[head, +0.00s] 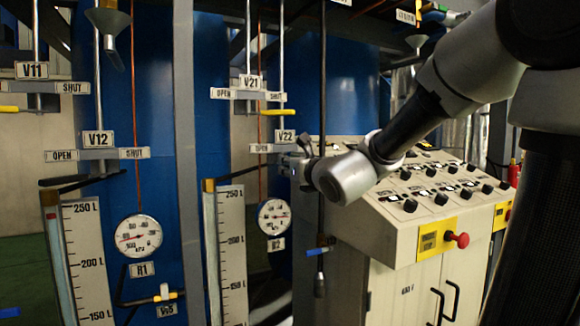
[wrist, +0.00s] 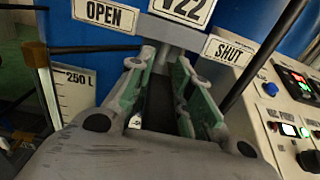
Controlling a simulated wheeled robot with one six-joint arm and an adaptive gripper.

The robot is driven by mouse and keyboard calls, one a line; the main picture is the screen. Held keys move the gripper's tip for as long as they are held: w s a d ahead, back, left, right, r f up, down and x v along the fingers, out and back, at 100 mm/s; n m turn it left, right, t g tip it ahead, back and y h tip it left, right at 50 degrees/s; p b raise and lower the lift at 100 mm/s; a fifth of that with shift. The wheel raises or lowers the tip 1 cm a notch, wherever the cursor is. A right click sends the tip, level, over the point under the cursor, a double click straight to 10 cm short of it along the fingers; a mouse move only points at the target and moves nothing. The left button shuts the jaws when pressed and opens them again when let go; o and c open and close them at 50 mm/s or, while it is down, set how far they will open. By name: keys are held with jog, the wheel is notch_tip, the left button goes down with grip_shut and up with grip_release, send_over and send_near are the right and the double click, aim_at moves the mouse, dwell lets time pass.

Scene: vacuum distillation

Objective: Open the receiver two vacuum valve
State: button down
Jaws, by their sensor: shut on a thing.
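The V22 valve plate (head: 285,136) hangs on the blue column above the R2 gauge (head: 274,216). In the wrist view the V22 plate (wrist: 186,8) is at the top, with the OPEN sign (wrist: 105,15) on its left and the SHUT sign (wrist: 229,52) on its right. My gripper (head: 292,162) is just below the V22 plate in the head view. In the wrist view my gripper (wrist: 160,78) has its green-padded fingers on either side of a dark part (wrist: 158,105), apparently the V22 handle. The handle is mostly hidden by the fingers, so its exact angle is unclear.
The V21 valve plate (head: 250,81) is just above, with a yellow lever (head: 274,112). A level scale (head: 232,250) stands to the left. The control console (head: 400,215) with knobs and a red button (head: 461,240) is close on the right. A thin vertical rod (head: 321,215) hangs near my gripper.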

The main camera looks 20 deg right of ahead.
jog(key=c, duration=1.3)
grip_release()
jog(key=s, duration=0.4)
jog(key=s+d, duration=0.1)
jog(key=s, duration=0.7)
jog(key=shift+d, duration=0.15)
